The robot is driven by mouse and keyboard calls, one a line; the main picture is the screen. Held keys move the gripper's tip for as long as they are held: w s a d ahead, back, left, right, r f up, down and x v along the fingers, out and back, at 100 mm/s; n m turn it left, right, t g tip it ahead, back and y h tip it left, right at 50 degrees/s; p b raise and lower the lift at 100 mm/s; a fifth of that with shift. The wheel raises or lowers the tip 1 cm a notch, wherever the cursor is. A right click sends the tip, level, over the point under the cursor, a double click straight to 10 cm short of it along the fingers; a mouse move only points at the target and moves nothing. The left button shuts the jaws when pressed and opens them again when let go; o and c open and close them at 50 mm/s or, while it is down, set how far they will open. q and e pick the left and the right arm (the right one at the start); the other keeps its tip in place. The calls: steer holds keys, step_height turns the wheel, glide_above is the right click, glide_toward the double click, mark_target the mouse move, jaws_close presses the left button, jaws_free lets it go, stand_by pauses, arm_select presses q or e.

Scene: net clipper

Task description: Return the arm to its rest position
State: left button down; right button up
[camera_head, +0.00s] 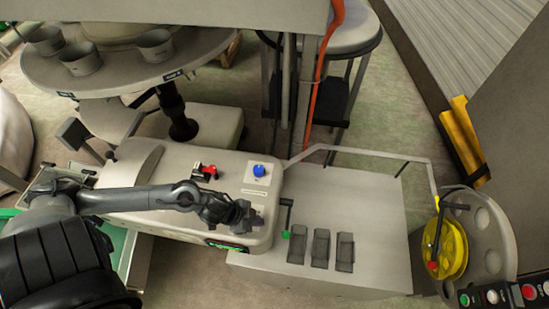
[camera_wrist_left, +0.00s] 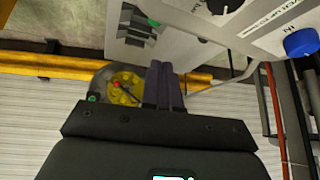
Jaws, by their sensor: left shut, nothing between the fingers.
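My left arm (camera_head: 130,200) comes in from the left and reaches across the white machine housing (camera_head: 150,165). My left gripper (camera_head: 252,221) is over the right end of that housing, near its front edge. Its dark fingers also show in the left wrist view (camera_wrist_left: 164,84), pressed together and empty. Whether the gripper touches the housing I cannot tell. My right gripper is in neither view.
The housing carries a blue knob (camera_head: 259,170) and a red switch (camera_head: 208,172). To the right are a flat bench with several slots (camera_head: 321,247) and a yellow disc (camera_head: 447,250). A round table with cups (camera_head: 155,45) stands at upper left.

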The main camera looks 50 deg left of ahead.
arm_select(q)
steer(key=shift+r, duration=0.1)
steer(key=w+d+r+n+t+p, duration=0.1)
steer(key=d+r+n+t+p, duration=0.2)
steer(key=d+r+n+p, duration=0.6)
steer(key=s+a+r+m+g+y+b, duration=0.1)
steer(key=s+r+m+g+y+b, duration=0.1)
steer(key=s+r+g, duration=0.3)
steer(key=shift+s+a+r+m+y, duration=0.4)
steer(key=shift+s+r+m+y, duration=0.2)
steer(key=shift+s+m+y, duration=0.1)
